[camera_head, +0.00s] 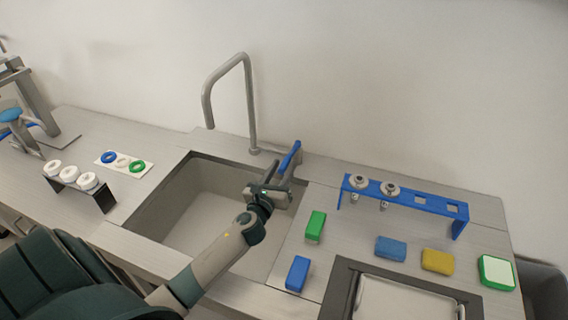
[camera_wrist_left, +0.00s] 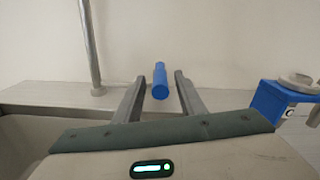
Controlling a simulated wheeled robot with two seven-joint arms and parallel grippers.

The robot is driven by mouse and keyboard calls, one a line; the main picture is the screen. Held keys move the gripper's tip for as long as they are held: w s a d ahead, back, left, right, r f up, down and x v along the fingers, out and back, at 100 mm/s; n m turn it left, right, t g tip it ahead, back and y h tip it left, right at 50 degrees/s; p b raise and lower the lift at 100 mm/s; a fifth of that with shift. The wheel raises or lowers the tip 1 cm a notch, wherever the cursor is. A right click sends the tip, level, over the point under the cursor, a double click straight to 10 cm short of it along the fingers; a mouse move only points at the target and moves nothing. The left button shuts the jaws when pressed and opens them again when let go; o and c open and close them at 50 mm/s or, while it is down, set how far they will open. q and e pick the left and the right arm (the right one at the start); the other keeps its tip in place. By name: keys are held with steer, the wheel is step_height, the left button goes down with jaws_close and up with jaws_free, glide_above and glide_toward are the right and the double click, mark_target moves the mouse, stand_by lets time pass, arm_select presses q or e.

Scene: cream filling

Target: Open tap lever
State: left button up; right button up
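The tap (camera_head: 247,100) is a tall grey spout bent over the sink's back edge. Its blue lever (camera_head: 290,157) stands to the right of the spout, tilted up. My left gripper (camera_head: 277,176) is over the sink's right back part, just in front of the lever. In the left wrist view the lever (camera_wrist_left: 160,82) shows between the two open fingers, near their tips, with a gap on each side. The spout's lower part (camera_wrist_left: 90,45) stands to the left there. The lever's base is hidden by my gripper. My right gripper does not show.
The sink (camera_head: 185,205) lies under my left arm. To the right are a blue rack (camera_head: 420,202) with metal fittings, a green block (camera_head: 315,226), blue blocks (camera_head: 298,273), a yellow block (camera_head: 437,261) and a tray (camera_head: 405,302). A black rack (camera_head: 80,190) with white parts stands left.

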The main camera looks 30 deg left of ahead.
arm_select(q)
steer(key=shift+w+a, duration=0.1)
steer(key=shift+w, duration=0.55)
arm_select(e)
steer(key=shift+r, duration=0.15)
arm_select(q)
jaws_close()
